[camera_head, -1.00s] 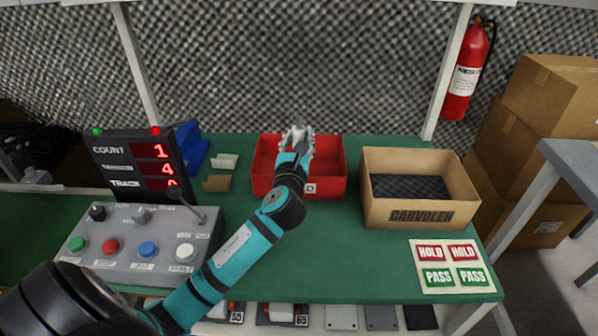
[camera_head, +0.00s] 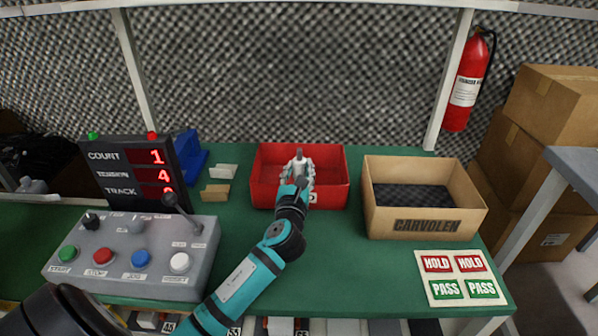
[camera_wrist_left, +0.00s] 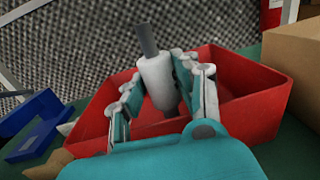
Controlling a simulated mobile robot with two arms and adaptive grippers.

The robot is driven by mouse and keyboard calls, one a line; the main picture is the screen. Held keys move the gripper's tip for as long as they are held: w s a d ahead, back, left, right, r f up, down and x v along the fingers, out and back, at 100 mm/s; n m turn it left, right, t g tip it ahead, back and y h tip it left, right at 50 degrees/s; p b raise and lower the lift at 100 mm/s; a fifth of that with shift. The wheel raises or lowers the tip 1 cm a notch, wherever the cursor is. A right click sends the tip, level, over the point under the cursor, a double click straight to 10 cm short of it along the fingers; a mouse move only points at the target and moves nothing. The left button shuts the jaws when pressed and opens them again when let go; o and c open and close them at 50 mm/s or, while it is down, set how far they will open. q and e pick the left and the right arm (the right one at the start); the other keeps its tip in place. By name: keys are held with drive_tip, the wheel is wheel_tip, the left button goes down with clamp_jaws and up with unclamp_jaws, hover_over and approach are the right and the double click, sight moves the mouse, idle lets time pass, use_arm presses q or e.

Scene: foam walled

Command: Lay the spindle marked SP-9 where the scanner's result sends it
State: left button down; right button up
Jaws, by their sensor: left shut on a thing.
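My left gripper (camera_head: 298,180) is over the red bin (camera_head: 334,184), its fingers at or just inside the bin's opening. In the left wrist view the gripper (camera_wrist_left: 163,100) is shut on a spindle (camera_wrist_left: 157,75), a pale thick body with a dark grey shaft pointing up. The spindle (camera_head: 298,160) is mostly covered by the fingers in the head view. No SP-9 marking is readable on it. A display (camera_head: 130,173) at the left shows red digits beside COUNT, a middle line and TRACK. My right gripper is not in view.
A cardboard box marked CARVOLEN (camera_head: 425,222) with dark lining stands right of the bin. A HOLD and PASS sticker sheet (camera_head: 460,277) lies in front of it. A grey button panel (camera_head: 135,255) stands front left. Blue holder (camera_head: 190,157) and small cards are left of the bin.

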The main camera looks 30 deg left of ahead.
use_arm(q)
drive_tip(key=shift+s+f, duration=0.1)
drive_tip(key=shift+f, duration=0.6)
drive_tip(key=c, duration=1)
unclamp_jaws()
drive_tip(key=shift+s+f, duration=0.1)
drive_tip(key=shift+f, duration=0.1)
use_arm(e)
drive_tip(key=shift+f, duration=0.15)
use_arm(q)
drive_tip(key=shift+d, duration=0.1)
drive_tip(key=shift+r, duration=0.55)
drive_tip(key=shift+r+p+v, duration=0.2)
drive_tip(key=shift+p+v, duration=0.1)
drive_tip(key=shift+v, duration=2.6)
drive_tip(key=shift+r+p+v, duration=0.2)
drive_tip(key=shift+p+v, duration=0.1)
drive_tip(key=shift+v, duration=2.65)
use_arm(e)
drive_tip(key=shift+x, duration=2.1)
